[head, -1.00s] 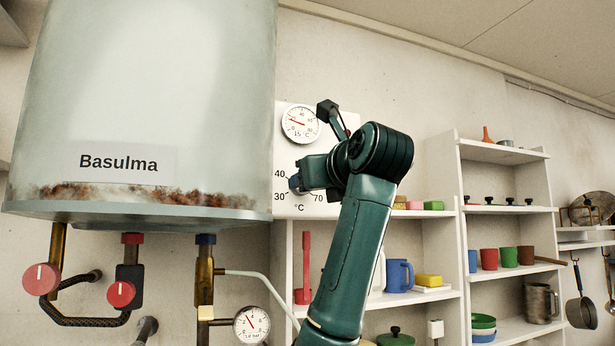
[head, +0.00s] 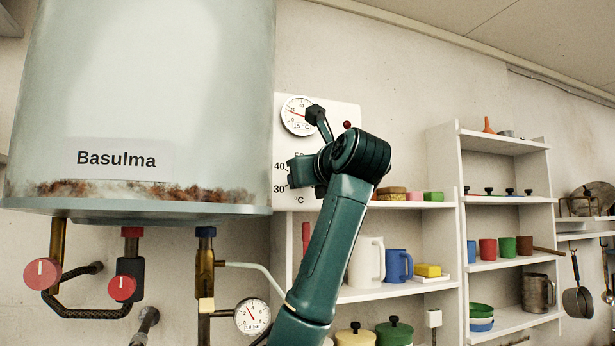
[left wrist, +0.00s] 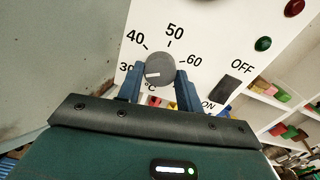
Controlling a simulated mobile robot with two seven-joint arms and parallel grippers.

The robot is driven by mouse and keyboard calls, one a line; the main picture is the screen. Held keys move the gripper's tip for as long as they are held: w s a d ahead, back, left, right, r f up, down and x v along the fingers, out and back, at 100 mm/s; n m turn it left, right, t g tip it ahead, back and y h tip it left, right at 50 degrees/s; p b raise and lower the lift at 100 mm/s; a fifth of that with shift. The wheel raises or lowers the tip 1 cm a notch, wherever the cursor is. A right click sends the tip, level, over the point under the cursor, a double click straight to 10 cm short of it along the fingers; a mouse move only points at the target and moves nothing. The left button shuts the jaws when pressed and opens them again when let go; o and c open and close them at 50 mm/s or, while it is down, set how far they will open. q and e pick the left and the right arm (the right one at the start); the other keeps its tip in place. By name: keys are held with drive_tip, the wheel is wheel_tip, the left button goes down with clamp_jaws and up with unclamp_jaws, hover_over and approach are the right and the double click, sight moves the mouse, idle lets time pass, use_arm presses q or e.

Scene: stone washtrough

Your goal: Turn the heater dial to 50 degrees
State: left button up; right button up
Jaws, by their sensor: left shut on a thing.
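The heater dial (left wrist: 163,65) is a round dark grey knob on a white panel (left wrist: 205,20). In the left wrist view its white mark sits on its left side, toward the 30 end of the scale. The 50 is above the knob, with 40 to the left and 60 to the right. My left gripper (left wrist: 159,77) is shut on the dial, with one blue finger on each side. In the head view my left gripper (head: 303,172) is at the panel and hides the dial and part of its scale. My right gripper is in neither view.
The grey boiler (head: 150,90) stands close to the left of the panel. A thermometer gauge (head: 297,116) is above the dial. The panel also has a dark switch (left wrist: 236,89) and a green lamp (left wrist: 263,44). Shelves (head: 505,208) with mugs and pots are to the right.

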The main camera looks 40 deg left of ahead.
use_arm(q)
drive_tip(key=c, duration=0.4)
drive_tip(key=shift+o, duration=0.2)
